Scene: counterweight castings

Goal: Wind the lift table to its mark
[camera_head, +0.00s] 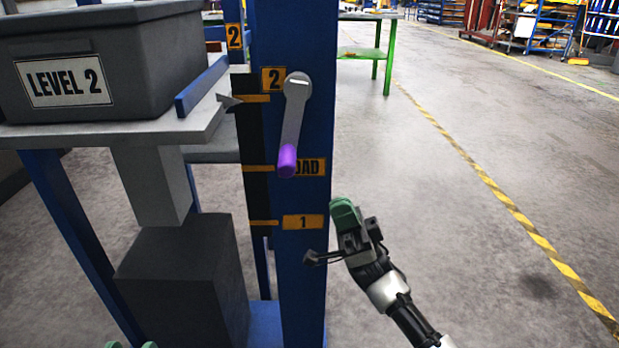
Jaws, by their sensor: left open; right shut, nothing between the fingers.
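The lift table (150,133) is a grey deck on a column at the left, carrying a dark grey bin (130,62) labelled LEVEL 2. A crank (294,115) on the post hangs down. Plate 1 (302,222) is below. My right gripper (345,213), green-tipped, is shut and empty, below and right of the grip, apart from it. My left gripper (131,345) is open; only its green tips show at the bottom edge.
A dark block (185,275) stands under the deck. A green-legged table (375,52) and racks stand at the back. The floor right of the post is clear, with a yellow-black line (500,195) across it.

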